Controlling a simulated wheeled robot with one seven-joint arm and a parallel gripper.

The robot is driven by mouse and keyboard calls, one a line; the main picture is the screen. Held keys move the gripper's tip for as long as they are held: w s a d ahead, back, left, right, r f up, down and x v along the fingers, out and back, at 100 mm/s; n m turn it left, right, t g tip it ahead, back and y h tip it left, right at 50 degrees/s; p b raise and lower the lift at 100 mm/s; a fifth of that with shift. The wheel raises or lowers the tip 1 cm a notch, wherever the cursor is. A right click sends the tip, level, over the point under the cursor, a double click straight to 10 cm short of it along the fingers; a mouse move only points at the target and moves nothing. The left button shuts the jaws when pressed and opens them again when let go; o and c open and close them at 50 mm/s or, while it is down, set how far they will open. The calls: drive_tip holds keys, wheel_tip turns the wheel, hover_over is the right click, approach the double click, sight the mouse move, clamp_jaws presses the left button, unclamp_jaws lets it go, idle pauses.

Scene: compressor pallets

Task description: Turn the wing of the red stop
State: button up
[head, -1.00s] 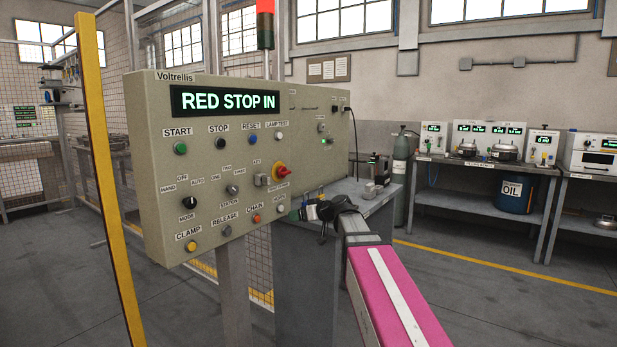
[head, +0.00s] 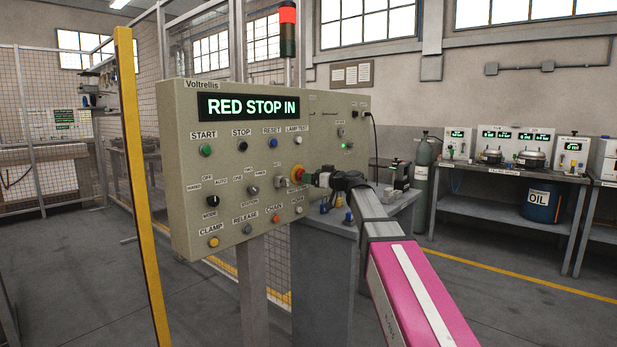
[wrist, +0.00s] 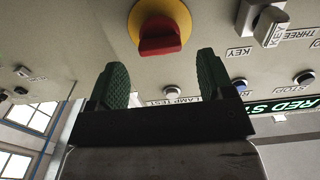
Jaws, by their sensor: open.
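The red stop (head: 296,174) sits on a yellow round base at the lower right of the control panel (head: 240,215). In the wrist view the red stop (wrist: 158,35) shows its raised wing near the top centre, on its yellow disc. My gripper (head: 312,179) is at the stop in the head view and hides part of it. In the wrist view my gripper (wrist: 160,82) is open, with its two green fingers apart and nothing between them. The wing lies just beyond the fingertips, roughly in line with the gap; I cannot tell if they touch.
The panel display (head: 248,106) reads RED STOP IN. A key switch (wrist: 262,20) stands out from the panel beside the stop. Several buttons and knobs surround it. A yellow post (head: 140,180) stands left of the panel, and a bench (head: 322,262) stands behind it.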

drive_tip(key=shift+x, duration=1.4)
drive_tip(key=c, duration=0.9)
drive_tip(key=shift+m, duration=0.4)
drive_tip(key=shift+w+m, duration=0.1)
drive_tip(key=shift+m, duration=3)
